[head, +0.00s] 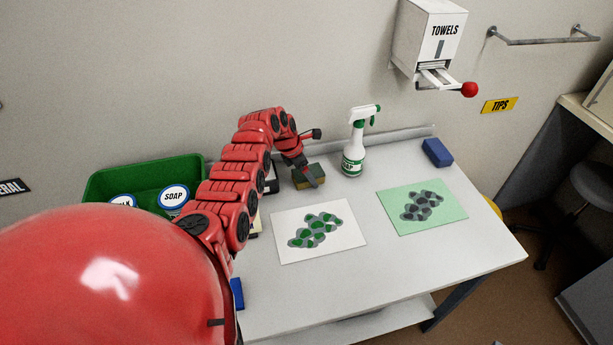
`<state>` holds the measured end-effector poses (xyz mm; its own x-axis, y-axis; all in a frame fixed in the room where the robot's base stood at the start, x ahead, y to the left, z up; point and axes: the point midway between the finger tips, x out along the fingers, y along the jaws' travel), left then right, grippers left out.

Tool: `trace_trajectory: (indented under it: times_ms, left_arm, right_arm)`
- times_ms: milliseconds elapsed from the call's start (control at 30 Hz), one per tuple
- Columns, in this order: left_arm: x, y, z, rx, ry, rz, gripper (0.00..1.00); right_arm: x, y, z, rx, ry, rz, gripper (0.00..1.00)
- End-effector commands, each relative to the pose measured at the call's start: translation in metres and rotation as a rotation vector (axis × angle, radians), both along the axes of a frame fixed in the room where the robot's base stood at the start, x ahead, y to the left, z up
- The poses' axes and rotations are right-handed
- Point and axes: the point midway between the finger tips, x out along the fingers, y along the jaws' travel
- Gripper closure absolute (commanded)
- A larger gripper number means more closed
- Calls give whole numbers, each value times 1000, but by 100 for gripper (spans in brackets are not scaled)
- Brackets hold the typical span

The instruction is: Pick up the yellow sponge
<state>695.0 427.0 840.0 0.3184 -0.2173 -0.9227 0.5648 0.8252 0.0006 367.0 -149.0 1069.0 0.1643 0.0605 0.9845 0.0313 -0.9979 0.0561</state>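The yellow sponge (299,180) lies near the back of the white table, left of the spray bottle. It looks dull yellow-olive with a darker part. My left gripper (316,158) is at the sponge, with its two dark fingers spread apart. One finger points right above the sponge, and the other reaches down in front of it and hides part of it. I cannot tell whether that finger touches the sponge. My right gripper is not in view.
A spray bottle (353,150) stands just right of the sponge. A blue block (437,153) lies at the back right. A white sheet (282,227) and a green sheet (453,215) bear dark patches. A green bin (105,182) stands left. A towel dispenser (428,45) hangs above.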

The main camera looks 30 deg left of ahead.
Motion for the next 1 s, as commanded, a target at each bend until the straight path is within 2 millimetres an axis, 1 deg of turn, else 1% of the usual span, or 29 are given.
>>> trace_trajectory:
  times_ms: [733,767,800,867,1000]
  left_arm:
    - [0,0,-5,-1,1,0,0]
    - [0,0,-5,-1,1,0,4]
    - [0,0,-5,-1,1,0,11]
    - [0,0,-5,-1,1,0,22]
    - [0,0,-5,-1,1,0,47]
  right_arm:
    - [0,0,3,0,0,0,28]
    - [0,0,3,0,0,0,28]
    - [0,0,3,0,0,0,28]
    - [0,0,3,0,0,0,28]
    - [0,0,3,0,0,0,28]
